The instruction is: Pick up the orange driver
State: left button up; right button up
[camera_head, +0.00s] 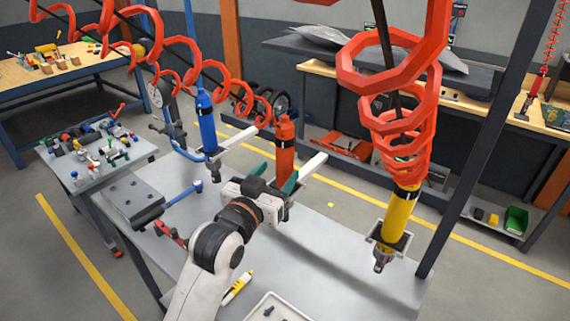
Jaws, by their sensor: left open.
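The orange driver (285,145) hangs upright from a red coiled hose over the grey table, at a pale holder bar. My left gripper (276,174) is open at its lower body. One green finger shows on the left of the driver and one on the right, so the jaws seem to straddle it. I cannot tell whether the fingers touch it. My gripper's body partly hides the lower end of the driver. My right gripper is not in view.
A blue driver (206,124) hangs to the left and a yellow driver (398,215) to the right, both on red coiled hoses. The grey table (345,262) below holds a white tray (250,317) and a yellow-and-white marker-like item (238,287). A dark post stands at right.

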aim_at(289, 159)
pick_arm(q)
jog(key=shift+w+d, duration=0.15)
jog(key=shift+w, duration=0.2)
jog(key=p+x, duration=0.1)
jog(key=x, duration=0.2)
jog(key=p+x, duration=0.1)
jog(key=shift+w+d+r+p, duration=0.3)
jog(key=shift+p, duration=0.05)
jog(key=shift+w+d+f, duration=0.1)
jog(key=shift+w, duration=0.15)
jog(key=shift+s, duration=0.1)
grip_shut()
